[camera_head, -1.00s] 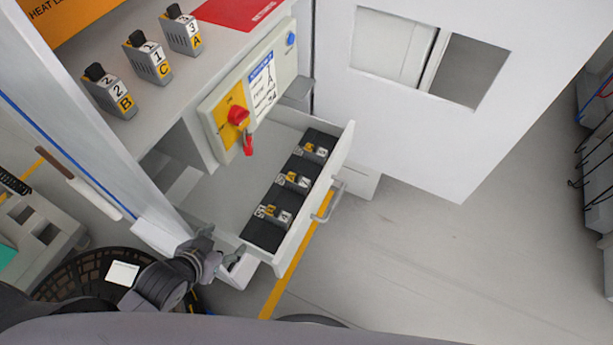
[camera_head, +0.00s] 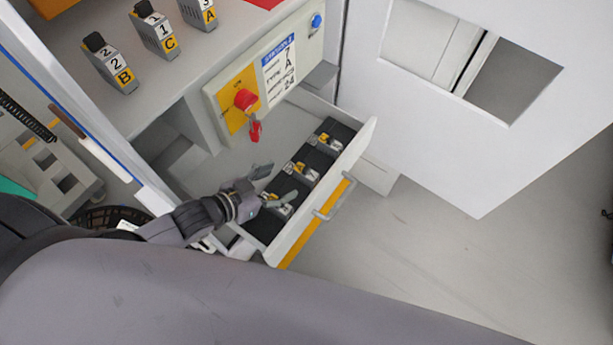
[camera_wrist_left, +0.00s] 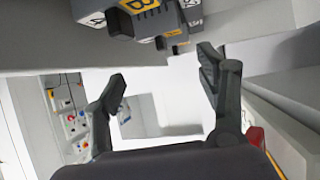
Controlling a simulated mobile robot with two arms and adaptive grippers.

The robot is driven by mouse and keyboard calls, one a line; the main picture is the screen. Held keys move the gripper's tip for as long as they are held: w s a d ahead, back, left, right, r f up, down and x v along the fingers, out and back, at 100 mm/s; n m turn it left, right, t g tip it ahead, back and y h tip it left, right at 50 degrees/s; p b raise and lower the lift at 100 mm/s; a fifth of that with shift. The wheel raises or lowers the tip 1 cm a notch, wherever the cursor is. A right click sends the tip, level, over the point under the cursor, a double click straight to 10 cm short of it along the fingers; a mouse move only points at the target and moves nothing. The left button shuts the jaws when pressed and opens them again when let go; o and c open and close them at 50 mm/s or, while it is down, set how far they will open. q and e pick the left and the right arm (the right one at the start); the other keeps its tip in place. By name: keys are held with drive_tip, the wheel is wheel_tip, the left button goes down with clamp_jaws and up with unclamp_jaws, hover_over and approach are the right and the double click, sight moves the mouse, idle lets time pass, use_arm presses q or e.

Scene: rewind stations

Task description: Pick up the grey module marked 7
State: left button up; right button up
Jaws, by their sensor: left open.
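Three grey modules lie in a black-lined open drawer (camera_head: 361,146): a far one (camera_head: 329,139), a middle one (camera_head: 301,169) and a near one (camera_head: 277,208). Their digits are too small to read, so I cannot tell which is marked 7. My left gripper (camera_head: 276,184) is open and empty over the drawer, its fingers by the near module and partly hiding it. In the left wrist view the open fingers (camera_wrist_left: 163,80) have nothing between them; grey modules with yellow labels (camera_wrist_left: 138,8) show at the top. My right gripper is not in view.
Three modules stand on the shelf above: 2 B (camera_head: 110,65), 1 C (camera_head: 156,30) and 3 A (camera_head: 200,12). Floor is free at right.

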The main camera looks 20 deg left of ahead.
sight(302, 171)
use_arm(q)
drive_tip(key=x, duration=1)
drive_tip(key=shift+a, duration=0.1)
drive_tip(key=shift+s, duration=0.1)
drive_tip(key=shift+c, duration=0.5)
drive_tip(key=c, duration=1.2)
